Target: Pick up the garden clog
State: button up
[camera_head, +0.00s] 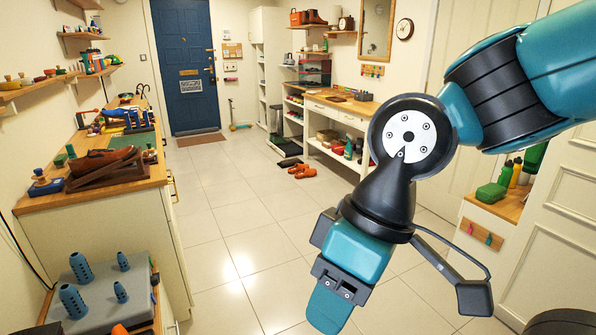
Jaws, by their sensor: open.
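A pair of orange, clog-like shoes (303,171) lies on the tiled floor in front of the right-hand bench. They are small in view, and I cannot tell for certain whether one is the garden clog. My gripper (330,308) is in the foreground, right of centre, pointing down. It is open, with nothing seen in it, and it is well apart from the orange shoes. One teal finger shows clearly; the other is mostly hidden. An orange piece (118,329) is cut off at the bottom edge, too little to identify.
A dark shoe (288,162) lies by the orange pair. A wooden counter (150,178) with a brown shoe on a stand (102,163) is at left. A grey board with blue pegs (100,318) is near left. The middle floor (235,215) is clear.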

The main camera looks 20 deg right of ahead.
aim_at(297, 168)
jog(key=z, duration=0.35)
jog(key=i, duration=8.25)
jog(key=z, duration=0.55)
jog(key=i, duration=0.15)
jog(key=z, duration=0.85)
